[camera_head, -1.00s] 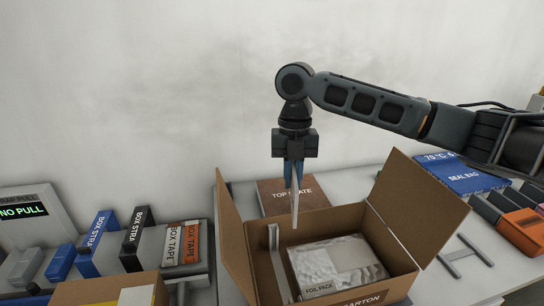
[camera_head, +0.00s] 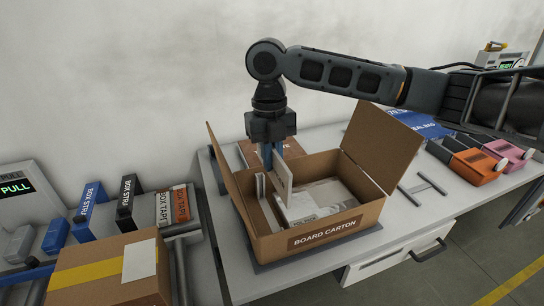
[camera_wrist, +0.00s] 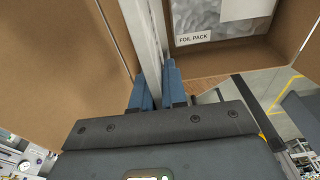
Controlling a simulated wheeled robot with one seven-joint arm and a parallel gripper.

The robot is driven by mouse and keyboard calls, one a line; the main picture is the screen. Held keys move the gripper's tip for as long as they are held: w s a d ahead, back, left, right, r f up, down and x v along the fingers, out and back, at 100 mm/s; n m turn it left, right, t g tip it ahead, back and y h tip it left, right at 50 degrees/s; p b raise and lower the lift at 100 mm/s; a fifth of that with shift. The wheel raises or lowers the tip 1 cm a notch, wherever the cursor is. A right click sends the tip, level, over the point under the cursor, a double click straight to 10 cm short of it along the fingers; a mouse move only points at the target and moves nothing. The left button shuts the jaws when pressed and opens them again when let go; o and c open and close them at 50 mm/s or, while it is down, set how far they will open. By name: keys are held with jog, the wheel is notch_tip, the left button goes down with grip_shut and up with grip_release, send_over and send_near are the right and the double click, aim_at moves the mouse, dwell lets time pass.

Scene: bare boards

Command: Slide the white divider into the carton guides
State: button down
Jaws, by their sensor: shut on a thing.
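The open cardboard carton (camera_head: 325,236), labelled BOARD CARTON, stands on the table with its side flaps up. My gripper (camera_head: 272,160) is above its left part, shut on the white divider (camera_head: 283,182). The divider hangs upright below the blue fingers, its lower part down within the carton's outline. Pale guide strips (camera_head: 263,192) stand inside the carton, just left of the divider. I cannot tell if the divider's lower edge is in the guides. The wrist view shows the divider (camera_wrist: 149,50) running up from between my fingers (camera_wrist: 157,88).
A silver foil pack (camera_head: 318,200) fills the carton's right side, close to the divider; its label shows in the wrist view (camera_wrist: 193,39). The left flap (camera_head: 228,172) rises beside my gripper. A taped box (camera_head: 110,275) stands at the lower left.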

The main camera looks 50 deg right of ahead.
aim_at(272, 177)
jog(key=shift+f+b, duration=1.85)
jog(key=shift+f, duration=1.05)
jog(key=shift+f+b, duration=3.3)
jog(key=shift+f, duration=1.5)
jog(key=c, duration=1.1)
grip_release()
notch_tip(272, 177, up, 8)
jog(key=p, duration=0.5)
jog(key=shift+w+d, duration=0.3)
jog(key=shift+w, duration=0.1)
